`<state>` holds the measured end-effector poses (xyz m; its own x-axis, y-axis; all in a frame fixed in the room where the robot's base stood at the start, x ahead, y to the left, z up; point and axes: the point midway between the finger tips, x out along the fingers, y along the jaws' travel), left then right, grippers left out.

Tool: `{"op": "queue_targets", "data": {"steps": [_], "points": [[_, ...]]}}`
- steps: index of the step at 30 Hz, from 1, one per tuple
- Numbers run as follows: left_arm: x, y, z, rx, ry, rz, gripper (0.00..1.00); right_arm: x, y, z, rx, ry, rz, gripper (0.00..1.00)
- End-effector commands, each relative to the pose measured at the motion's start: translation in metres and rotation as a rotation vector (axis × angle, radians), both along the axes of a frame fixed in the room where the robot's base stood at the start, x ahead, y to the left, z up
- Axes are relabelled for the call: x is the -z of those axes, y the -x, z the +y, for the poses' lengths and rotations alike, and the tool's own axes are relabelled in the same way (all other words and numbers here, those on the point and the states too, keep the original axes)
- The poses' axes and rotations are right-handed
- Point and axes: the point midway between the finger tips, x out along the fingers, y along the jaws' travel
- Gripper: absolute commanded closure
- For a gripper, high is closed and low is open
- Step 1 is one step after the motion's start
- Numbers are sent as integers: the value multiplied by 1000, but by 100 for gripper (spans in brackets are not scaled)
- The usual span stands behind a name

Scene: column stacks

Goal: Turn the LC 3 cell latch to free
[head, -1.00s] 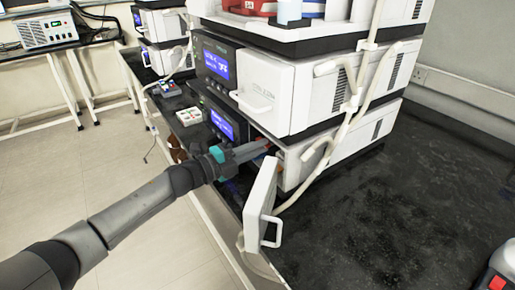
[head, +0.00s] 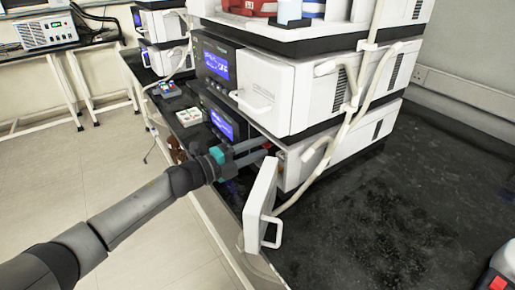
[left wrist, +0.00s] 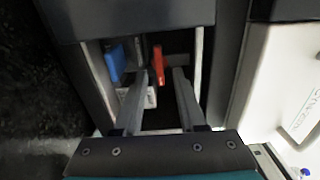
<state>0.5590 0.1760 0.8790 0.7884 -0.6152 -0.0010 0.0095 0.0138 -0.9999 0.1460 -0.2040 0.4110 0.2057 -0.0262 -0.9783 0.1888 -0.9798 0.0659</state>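The lower module (head: 335,150) of the near stack has its white door (head: 262,203) swung open. In the left wrist view its dark bay holds a red lever (left wrist: 158,64), likely the cell latch, standing nearly upright. A blue part (left wrist: 115,63) is to its left, and a white labelled part (left wrist: 150,97) is lower down. My left gripper (left wrist: 162,78) is open and empty, its fingers reaching into the bay. The red lever shows just beyond the gap between the fingertips; I cannot tell whether they touch it. The left gripper also shows in the head view (head: 266,152). My right gripper is out of view.
The open door sticks out just right of my left gripper. Pale tubes (head: 345,115) hang along the stack's side. The black bench (head: 350,220) is clear at front right, with a red and grey object (head: 499,272) at its edge. Another stack (head: 163,25) stands behind.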

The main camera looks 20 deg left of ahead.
Motion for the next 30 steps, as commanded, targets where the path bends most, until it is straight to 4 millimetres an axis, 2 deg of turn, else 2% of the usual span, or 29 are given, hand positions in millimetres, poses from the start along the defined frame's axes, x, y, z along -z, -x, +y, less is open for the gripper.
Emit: {"op": "queue_targets", "data": {"steps": [11, 30], "points": [[0, 5, 4, -1, 1, 2, 59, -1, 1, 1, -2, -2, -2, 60], [0, 80, 62, 0, 1, 4, 59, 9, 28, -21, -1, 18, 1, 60]]}}
